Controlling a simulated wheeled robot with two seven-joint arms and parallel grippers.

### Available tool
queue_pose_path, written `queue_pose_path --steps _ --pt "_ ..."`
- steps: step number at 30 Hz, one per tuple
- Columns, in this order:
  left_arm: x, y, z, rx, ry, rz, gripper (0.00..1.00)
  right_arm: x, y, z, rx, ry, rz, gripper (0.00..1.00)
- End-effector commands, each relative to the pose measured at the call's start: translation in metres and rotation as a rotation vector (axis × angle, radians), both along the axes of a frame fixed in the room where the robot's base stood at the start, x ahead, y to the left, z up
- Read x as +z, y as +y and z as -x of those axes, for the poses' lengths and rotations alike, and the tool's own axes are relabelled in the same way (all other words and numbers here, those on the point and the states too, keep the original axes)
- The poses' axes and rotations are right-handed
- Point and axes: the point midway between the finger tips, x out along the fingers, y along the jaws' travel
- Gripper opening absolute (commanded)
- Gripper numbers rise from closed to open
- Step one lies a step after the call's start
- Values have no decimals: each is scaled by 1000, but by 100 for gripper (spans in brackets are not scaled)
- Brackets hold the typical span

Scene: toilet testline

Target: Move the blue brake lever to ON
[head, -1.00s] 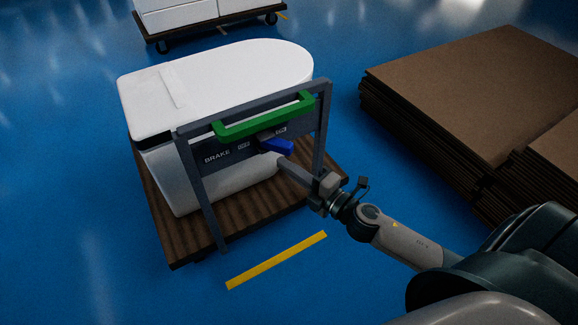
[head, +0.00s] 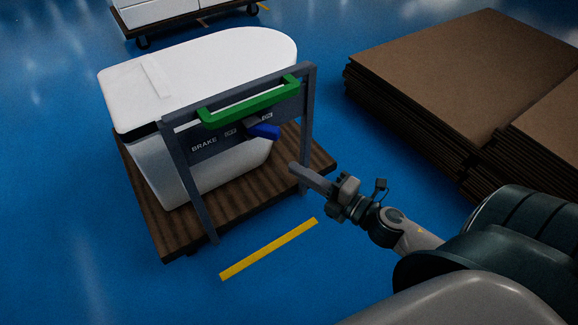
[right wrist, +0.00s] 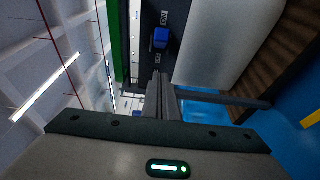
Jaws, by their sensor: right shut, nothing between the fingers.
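The blue brake lever (head: 264,132) sits on the dark panel of the cart's frame, below the green handle (head: 248,102). In the right wrist view the lever (right wrist: 161,38) lies beyond the fingertips, between two labels. My right gripper (head: 294,168) is shut and empty, below and right of the lever and apart from it. It also shows in the right wrist view (right wrist: 158,78). My left gripper is not in view.
The cart's wooden deck (head: 180,236) carries a white toilet (head: 200,72) behind the grey frame (head: 310,130). Stacked brown cardboard (head: 450,65) stands at the right. A yellow stripe (head: 268,249) marks the blue floor in front. Another loaded cart (head: 185,18) stands at the back.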

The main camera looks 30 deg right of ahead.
Motion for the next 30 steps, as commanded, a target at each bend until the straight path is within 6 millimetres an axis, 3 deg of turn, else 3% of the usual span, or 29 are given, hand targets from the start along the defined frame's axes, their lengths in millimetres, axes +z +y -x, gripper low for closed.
queue_pose_path --steps 7,25,30 --pt "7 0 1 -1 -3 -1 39 1 -5 12 0 -1 1 0" --pt "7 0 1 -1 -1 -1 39 0 -6 12 -1 0 0 0" --pt "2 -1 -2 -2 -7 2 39 -13 -12 9 -33 41 -41 0"
